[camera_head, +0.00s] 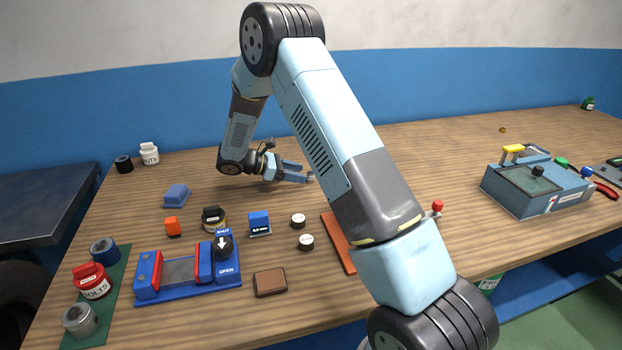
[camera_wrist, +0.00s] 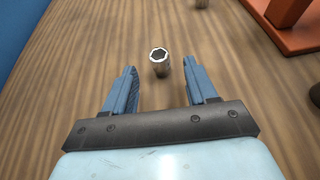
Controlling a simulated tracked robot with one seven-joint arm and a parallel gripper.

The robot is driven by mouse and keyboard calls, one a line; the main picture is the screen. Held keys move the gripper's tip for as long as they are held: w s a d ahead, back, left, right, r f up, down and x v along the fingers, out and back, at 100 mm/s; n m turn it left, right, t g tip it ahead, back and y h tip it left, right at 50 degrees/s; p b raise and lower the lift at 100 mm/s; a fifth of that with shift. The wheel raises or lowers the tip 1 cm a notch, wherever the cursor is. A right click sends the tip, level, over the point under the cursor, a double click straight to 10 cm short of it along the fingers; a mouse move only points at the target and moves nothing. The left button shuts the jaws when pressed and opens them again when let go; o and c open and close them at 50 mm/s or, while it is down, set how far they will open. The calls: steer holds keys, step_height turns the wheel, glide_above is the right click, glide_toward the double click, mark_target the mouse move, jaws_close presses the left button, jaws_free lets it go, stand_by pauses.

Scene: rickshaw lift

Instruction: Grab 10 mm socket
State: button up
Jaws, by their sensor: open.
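A shiny metal socket (camera_wrist: 160,63) stands upright on the wooden table in the wrist view, its hollow end facing up. No size marking on it can be read. My gripper (camera_wrist: 161,70) is open, with its two blue fingers apart. The socket shows between the fingertips, near their front ends, with gaps on both sides and no visible contact. In the head view my gripper (camera_head: 300,176) reaches right, low over the table behind my arm. The socket cannot be made out clearly there.
An orange-brown board (camera_wrist: 283,32) lies to the right in the wrist view. A small object (camera_wrist: 202,3) is cut off at the top edge.

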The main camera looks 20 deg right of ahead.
mark_target(310, 173)
steer(key=x, duration=0.5)
steer(key=shift+d+r, duration=0.1)
steer(key=shift+r, duration=0.1)
steer(key=shift+c, duration=0.2)
jaws_close()
